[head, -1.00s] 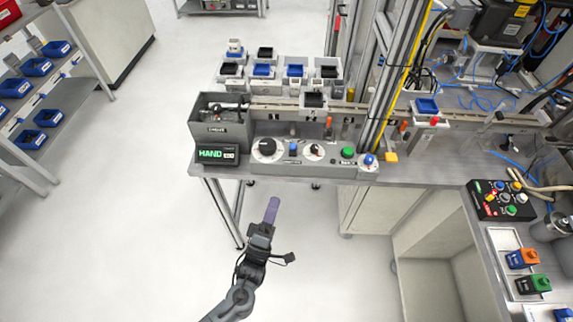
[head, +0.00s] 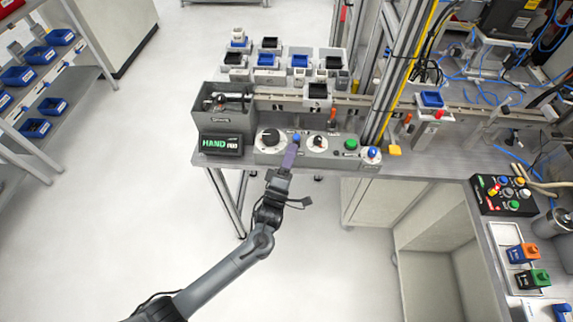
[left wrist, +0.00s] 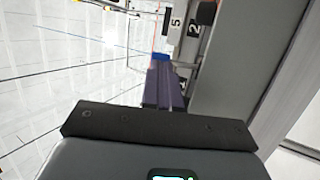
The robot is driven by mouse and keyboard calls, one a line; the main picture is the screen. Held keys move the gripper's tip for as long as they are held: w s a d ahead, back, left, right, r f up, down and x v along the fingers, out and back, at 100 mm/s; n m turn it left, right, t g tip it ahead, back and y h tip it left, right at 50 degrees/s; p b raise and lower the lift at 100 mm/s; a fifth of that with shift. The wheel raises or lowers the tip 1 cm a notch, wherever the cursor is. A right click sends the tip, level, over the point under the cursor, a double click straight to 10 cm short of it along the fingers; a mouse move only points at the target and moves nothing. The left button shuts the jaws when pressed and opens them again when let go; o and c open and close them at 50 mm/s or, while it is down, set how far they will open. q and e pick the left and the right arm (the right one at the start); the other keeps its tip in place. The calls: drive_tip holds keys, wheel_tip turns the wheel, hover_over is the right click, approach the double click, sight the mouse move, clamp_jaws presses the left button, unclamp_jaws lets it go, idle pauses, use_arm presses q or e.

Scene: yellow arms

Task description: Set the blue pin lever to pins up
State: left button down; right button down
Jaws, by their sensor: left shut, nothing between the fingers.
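The blue pin lever (head: 296,138) stands on the grey control panel (head: 333,159) at the bench's front edge, between two dials. Only its blue top shows above my left fingers in the head view. My left gripper (head: 291,154) is shut and empty, its purple fingers just in front of the lever. In the left wrist view the blue part (left wrist: 160,57) shows just beyond the fingertips (left wrist: 162,70). I cannot tell whether they touch it. The lever's lower part and its setting are hidden behind the fingers. My right gripper is not in view.
A black dial (head: 270,138) is left of the lever and a smaller dial (head: 318,142) right of it. A green button (head: 351,144) and a blue knob (head: 373,153) lie further right. A grey bin (head: 221,119) and a HAND display (head: 221,144) stand left. The floor in front is clear.

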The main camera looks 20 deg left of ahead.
use_arm(q)
drive_tip(key=shift+w+r, duration=0.2)
drive_tip(key=shift+w, duration=0.15)
